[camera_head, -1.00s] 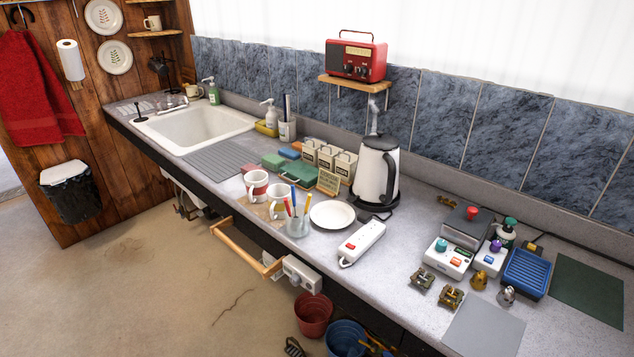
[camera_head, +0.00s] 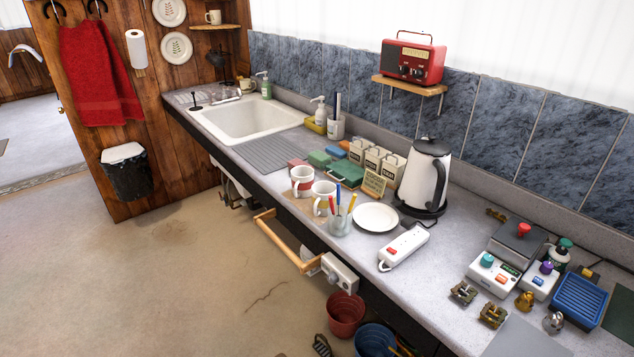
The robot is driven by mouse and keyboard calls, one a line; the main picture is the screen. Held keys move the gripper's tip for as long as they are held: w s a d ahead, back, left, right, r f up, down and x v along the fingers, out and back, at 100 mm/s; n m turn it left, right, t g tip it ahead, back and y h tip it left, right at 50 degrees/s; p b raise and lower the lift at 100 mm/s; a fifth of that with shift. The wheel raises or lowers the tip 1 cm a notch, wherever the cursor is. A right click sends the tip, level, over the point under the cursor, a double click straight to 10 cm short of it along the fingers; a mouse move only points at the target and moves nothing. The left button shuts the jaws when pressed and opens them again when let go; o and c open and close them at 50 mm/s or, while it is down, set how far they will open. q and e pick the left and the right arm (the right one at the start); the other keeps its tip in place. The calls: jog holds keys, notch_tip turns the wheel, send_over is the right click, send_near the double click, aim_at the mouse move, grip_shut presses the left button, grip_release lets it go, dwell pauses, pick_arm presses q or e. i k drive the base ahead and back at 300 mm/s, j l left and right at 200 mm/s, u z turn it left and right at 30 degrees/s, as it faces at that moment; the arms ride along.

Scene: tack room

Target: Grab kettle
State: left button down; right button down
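The kettle (camera_head: 421,181) is white with a black lid, black handle and black base. It stands upright on the grey counter (camera_head: 452,262), right of the middle of the head view. Its handle faces right. Neither of my grippers is in view, and nothing touches the kettle.
A white power strip (camera_head: 403,248), a white plate (camera_head: 375,217), two mugs and a pen jar (camera_head: 340,222) stand in front of the kettle. Small boxes (camera_head: 372,160) are left of it. A wooden rail (camera_head: 284,243) juts from the counter front. Buckets (camera_head: 345,313) stand below. Open floor lies left.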

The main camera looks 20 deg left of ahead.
aim_at(423, 186)
jog(key=i+j, duration=0.25)
jog(key=i+j+z, duration=0.2)
jog(key=z, duration=0.2)
jog(key=i+j+z, duration=0.15)
jog(key=j+z, duration=0.25)
